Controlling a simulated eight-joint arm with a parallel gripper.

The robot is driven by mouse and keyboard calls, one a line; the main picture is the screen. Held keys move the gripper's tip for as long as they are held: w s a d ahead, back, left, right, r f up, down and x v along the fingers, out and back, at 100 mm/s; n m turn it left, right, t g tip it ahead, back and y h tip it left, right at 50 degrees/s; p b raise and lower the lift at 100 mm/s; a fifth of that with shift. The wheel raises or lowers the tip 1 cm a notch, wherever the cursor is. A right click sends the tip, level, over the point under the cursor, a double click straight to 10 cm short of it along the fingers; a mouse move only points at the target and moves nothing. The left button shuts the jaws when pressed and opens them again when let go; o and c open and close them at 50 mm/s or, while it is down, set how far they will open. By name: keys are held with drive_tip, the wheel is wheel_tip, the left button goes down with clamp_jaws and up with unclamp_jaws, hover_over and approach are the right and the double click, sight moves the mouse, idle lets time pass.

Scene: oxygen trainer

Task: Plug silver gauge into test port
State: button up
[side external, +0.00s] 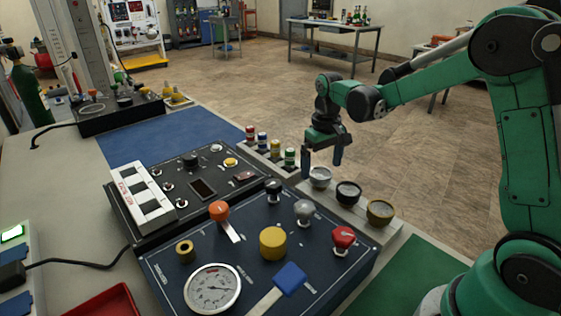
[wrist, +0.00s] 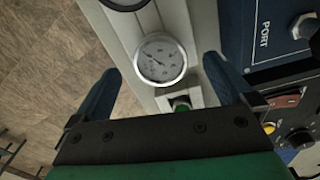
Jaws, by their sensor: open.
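The silver gauge (side external: 320,177) stands in the pale rack along the far side of the dark blue panel. In the wrist view its round white dial (wrist: 161,59) faces the camera, between my two blue fingers. My gripper (side external: 322,161) is open, points down and is just above the gauge; it also shows in the wrist view (wrist: 162,70). It holds nothing, and finger contact cannot be told. In the wrist view a metal hex fitting (wrist: 302,27) sits beside the word PORT on the dark blue panel. It appears to be the fitting (side external: 273,186) near the panel's far edge.
A black-rimmed gauge (side external: 348,193) and a brass gauge (side external: 380,212) stand in the same rack. Several colour-banded fittings (side external: 262,139) stand at its other end. The panel carries a grey knob (side external: 304,211), a red knob (side external: 343,238) and a yellow knob (side external: 273,243).

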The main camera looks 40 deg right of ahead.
sight(321, 172)
drive_tip(key=shift+f, duration=1.65)
drive_tip(key=c, duration=1.4)
drive_tip(key=shift+c, duration=0.2)
wheel_tip(321, 172, up, 19)
drive_tip(key=a+f+n, duration=0.2)
drive_tip(key=a+n, duration=0.2)
drive_tip(key=a, duration=1.1)
drive_tip(key=a+f+n, duration=0.2)
drive_tip(key=a+n, duration=0.1)
drive_tip(key=a, duration=1.3)
drive_tip(key=shift+s+f+n, duration=0.15)
drive_tip(key=shift+s+n, duration=0.05)
drive_tip(key=shift+n, duration=0.2)
drive_tip(key=shift+a, duration=0.1)
